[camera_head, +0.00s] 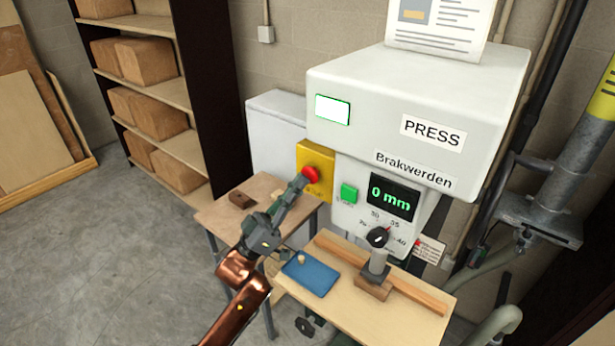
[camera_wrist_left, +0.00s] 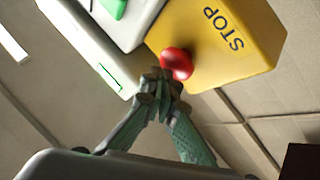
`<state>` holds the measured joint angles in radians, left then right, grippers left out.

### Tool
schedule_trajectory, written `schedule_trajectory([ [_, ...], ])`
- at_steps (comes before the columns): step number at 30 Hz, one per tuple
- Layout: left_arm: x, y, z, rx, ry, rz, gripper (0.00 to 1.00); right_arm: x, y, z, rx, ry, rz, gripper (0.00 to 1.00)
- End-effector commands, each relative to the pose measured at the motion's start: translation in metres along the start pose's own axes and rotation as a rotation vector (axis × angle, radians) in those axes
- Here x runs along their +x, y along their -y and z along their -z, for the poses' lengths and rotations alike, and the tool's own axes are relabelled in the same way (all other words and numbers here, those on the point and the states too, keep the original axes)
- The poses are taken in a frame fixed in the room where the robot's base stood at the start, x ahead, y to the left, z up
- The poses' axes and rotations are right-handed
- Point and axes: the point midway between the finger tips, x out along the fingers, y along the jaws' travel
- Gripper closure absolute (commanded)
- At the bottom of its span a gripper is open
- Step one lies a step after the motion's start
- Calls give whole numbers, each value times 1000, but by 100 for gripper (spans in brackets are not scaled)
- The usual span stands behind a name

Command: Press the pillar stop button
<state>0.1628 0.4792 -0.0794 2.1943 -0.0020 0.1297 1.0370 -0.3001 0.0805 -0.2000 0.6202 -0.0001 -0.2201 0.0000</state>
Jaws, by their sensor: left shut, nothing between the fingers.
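The red stop button (camera_head: 311,174) sits on a yellow box (camera_head: 309,154) at the left side of the white press (camera_head: 420,85). My left gripper (camera_head: 303,178) is shut and empty, with its fingertips right at the button in the head view. In the left wrist view the red button (camera_wrist_left: 177,63) stands out from the yellow box (camera_wrist_left: 225,45) marked STOP. The shut fingertips (camera_wrist_left: 163,78) are just beside the button's lower left edge there. I cannot tell whether they touch it. My right gripper is not in view.
A green button (camera_head: 348,193) and a display (camera_head: 391,197) reading 0 mm are right of the yellow box. A knob (camera_head: 377,237) is below. A wooden table (camera_head: 415,318) holds a blue tray (camera_head: 310,273) and a block. Shelves (camera_head: 150,100) with boxes stand at the left.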

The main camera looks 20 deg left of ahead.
Motion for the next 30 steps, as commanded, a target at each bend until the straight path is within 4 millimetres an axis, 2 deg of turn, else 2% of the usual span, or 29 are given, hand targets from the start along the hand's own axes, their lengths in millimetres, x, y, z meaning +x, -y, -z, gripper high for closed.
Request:
schedule_trajectory([
  [30,7,5,-5,-1,0,1,100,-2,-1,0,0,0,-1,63],
])
